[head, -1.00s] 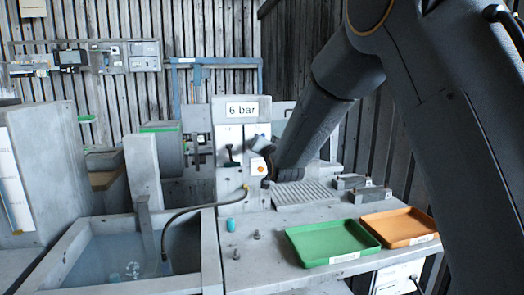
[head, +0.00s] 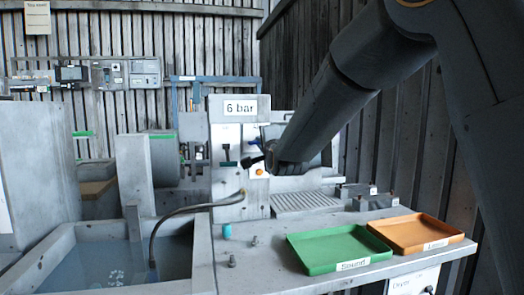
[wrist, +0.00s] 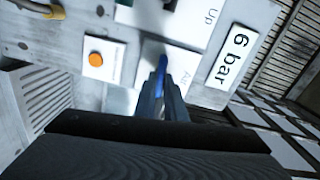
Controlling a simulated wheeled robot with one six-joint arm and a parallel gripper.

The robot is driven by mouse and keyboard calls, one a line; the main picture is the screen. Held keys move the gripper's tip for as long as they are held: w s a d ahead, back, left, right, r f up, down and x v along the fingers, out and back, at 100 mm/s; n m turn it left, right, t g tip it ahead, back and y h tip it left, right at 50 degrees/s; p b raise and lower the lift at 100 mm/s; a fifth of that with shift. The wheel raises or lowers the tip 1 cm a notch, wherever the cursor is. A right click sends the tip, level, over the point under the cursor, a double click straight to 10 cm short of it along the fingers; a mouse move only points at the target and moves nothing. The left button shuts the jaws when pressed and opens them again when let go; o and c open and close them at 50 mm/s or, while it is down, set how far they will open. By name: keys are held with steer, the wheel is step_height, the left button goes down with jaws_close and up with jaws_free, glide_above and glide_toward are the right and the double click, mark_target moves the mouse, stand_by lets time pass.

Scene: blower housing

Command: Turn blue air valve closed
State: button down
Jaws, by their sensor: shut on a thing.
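The blue air valve handle (wrist: 162,63) shows in the wrist view as a narrow blue piece in front of a white label on the grey panel. My gripper (wrist: 161,88) is shut on it, with the dark fingers on either side. The fingers hide most of the handle. In the head view my gripper (head: 252,161) is at the front of the panel marked "6 bar" (head: 240,107), and the handle cannot be made out clearly there.
An orange button (wrist: 96,58) sits beside the valve on the panel. A hose (head: 190,209) runs from the panel into a water basin (head: 203,262). A green tray (head: 335,243) and an orange tray (head: 420,231) lie on the bench at right.

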steer(key=shift+f+m+b, duration=0.15)
steer(key=shift+m+b, duration=0.35)
steer(key=shift+m, duration=0.2)
steer(key=c, duration=1.8)
jaws_free()
steer(key=shift+s, duration=0.15)
steer(key=b+v, duration=0.1)
steer(key=v, duration=0.6)
steer(key=shift+s+d, duration=0.15)
steer(key=shift+s, duration=0.1)
